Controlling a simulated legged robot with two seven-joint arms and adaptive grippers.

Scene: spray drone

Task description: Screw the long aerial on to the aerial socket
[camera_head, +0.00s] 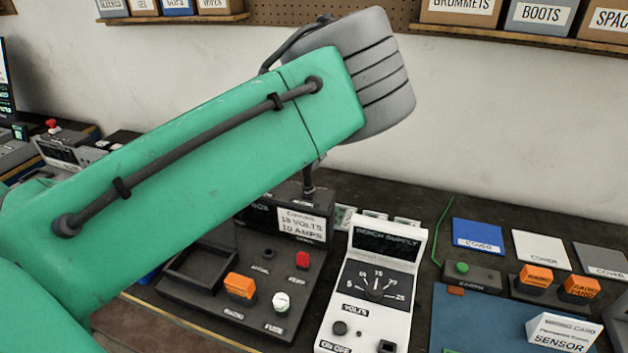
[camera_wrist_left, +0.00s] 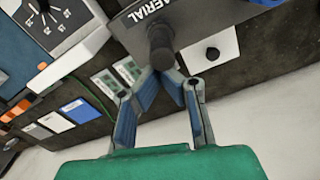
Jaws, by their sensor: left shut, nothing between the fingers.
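A thick black rod, apparently the long aerial (camera_wrist_left: 160,45), stands at the dark panel marked AERIAL (camera_wrist_left: 148,12) in the left wrist view. Its foot hides the socket, so I cannot tell how it is seated. A dark upright stem (camera_head: 308,178), probably the same rod, shows below my arm in the head view. My left gripper (camera_wrist_left: 171,76) is shut and empty, with its blue-padded fingertips close to the rod's near end. Touching or apart is unclear. In the head view my green arm hides the fingers. My right gripper is not in view.
The dark control box (camera_head: 215,300) carries an orange block, a red button and a white knob. The white bench supply (camera_head: 365,300) stands right of it. Cover plates (camera_head: 480,236), orange radio blocks (camera_head: 536,277) and a sensor card (camera_head: 562,331) lie further right. The wall is behind.

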